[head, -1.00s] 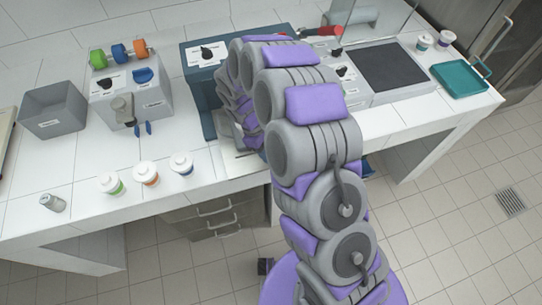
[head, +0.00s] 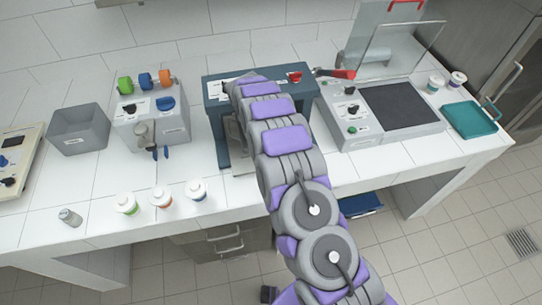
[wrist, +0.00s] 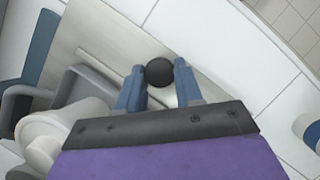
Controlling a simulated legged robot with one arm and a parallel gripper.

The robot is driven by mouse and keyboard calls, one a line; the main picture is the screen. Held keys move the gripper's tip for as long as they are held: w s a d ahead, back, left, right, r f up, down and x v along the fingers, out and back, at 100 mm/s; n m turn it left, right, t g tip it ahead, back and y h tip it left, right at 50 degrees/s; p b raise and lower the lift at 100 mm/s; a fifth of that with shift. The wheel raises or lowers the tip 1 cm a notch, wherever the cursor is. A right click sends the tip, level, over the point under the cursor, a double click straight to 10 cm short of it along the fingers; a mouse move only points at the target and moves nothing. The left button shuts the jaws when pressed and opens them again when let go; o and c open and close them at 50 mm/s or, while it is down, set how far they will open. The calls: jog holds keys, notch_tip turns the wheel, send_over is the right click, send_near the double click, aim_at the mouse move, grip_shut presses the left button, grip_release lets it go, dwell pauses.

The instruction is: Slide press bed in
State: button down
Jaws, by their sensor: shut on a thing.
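The dark blue press (head: 216,119) stands on the white counter, partly hidden behind my arm. Its pale metal bed (head: 243,161) shows low at the front, left of my arm. In the wrist view the flat bed plate (wrist: 105,48) lies under my gripper (wrist: 159,88), with a round black knob (wrist: 160,71) near its edge. The two blue fingers stand on either side of the knob and are shut on it. In the head view the fingers and knob are hidden by my arm. How far the bed sits inside the press is unclear.
Left of the press are a grey dispenser (head: 150,128), a grey bin (head: 80,130) and three lidded cups, one the orange-banded cup (head: 162,197). Right are a grey machine with a dark plate (head: 400,104), a raised clear cover and a teal tray (head: 469,120).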

jog(key=shift+w, duration=0.1)
dwell(0.3)
jog(key=c, duration=0.8)
grip_release()
jog(key=shift+o, duration=0.2)
jog(key=p+v, duration=0.1)
jog(key=v, duration=1.6)
jog(key=shift+r, duration=0.15)
jog(key=shift+w+a, duration=0.1)
